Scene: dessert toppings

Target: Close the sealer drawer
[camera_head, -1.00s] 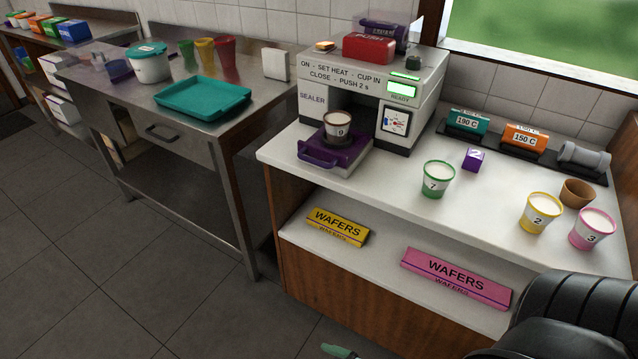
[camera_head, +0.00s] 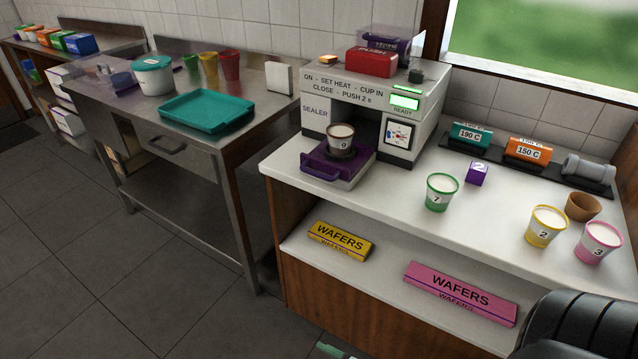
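The sealer (camera_head: 318,94) is a white and grey machine at the back left of the white counter, with a lit green READY panel. Its purple drawer (camera_head: 357,159) is pulled out toward the front left, its handle at the near edge. A cup marked 9 (camera_head: 341,141) with pale filling stands upright in a dark ring on the drawer. No gripper is near the drawer.
On the counter stand cups 7 (camera_head: 441,192), 2 (camera_head: 545,226) and 3 (camera_head: 598,242), a brown cup (camera_head: 583,207) and a purple cube (camera_head: 477,173). WAFERS boxes lie on the shelf below. A steel table (camera_head: 262,106) stands left. Open floor lies in front.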

